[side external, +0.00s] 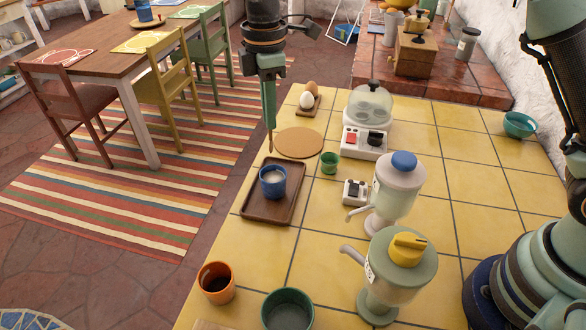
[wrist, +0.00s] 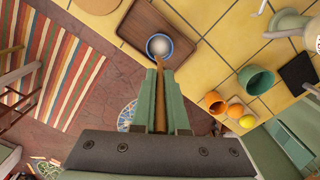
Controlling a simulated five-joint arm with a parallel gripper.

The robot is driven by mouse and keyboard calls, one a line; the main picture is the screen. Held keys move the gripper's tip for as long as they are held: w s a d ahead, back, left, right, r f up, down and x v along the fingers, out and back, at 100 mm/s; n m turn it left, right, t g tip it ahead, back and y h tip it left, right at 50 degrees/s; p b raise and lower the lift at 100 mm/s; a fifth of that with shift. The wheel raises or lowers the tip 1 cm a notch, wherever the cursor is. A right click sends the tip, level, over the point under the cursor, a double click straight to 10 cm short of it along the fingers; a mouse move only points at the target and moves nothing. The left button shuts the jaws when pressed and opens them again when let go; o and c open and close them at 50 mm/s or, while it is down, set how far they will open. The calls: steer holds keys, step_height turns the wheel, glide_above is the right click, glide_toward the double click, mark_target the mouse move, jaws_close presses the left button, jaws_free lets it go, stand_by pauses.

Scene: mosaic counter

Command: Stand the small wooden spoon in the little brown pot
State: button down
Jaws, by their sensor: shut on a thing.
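My gripper (side external: 268,115) is shut on the thin wooden spoon (side external: 271,143), which points down beyond the fingers. In the wrist view the spoon (wrist: 160,72) shows as a brown stick between the green fingers. Its tip appears close to the blue cup in that view, but the side view shows it above the far left of the tray. The blue cup (side external: 272,186) holds something white and stands on the brown tray (side external: 253,214). I see no plainly brown pot; an orange-brown cup (side external: 217,290) with a dark inside stands at the near left edge.
A round cork mat (side external: 298,142), a small green cup (side external: 330,163) and an egg holder (side external: 307,102) are near the tray. Two dispensers (side external: 400,185) and a domed cooker (side external: 370,105) stand to the right. A green pot (side external: 287,310) stands in front.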

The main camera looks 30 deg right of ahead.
stand_by(0.3)
steer(key=s+d+r+m, duration=0.1)
steer(key=s+d+m, duration=0.4)
steer(key=d, duration=0.7)
steer(key=s+d+r+m, duration=0.1)
steer(key=s+d+m, duration=0.35)
steer(key=d, duration=0.65)
step_height(320, 180, down, 11)
steer(key=shift+s+f, duration=0.15)
steer(key=shift+s, duration=0.3)
steer(key=shift+d+n, duration=0.1)
steer(key=shift+n, duration=0.15)
steer(key=c, duration=0.9)
jaws_free()
steer(key=shift+o, duration=0.2)
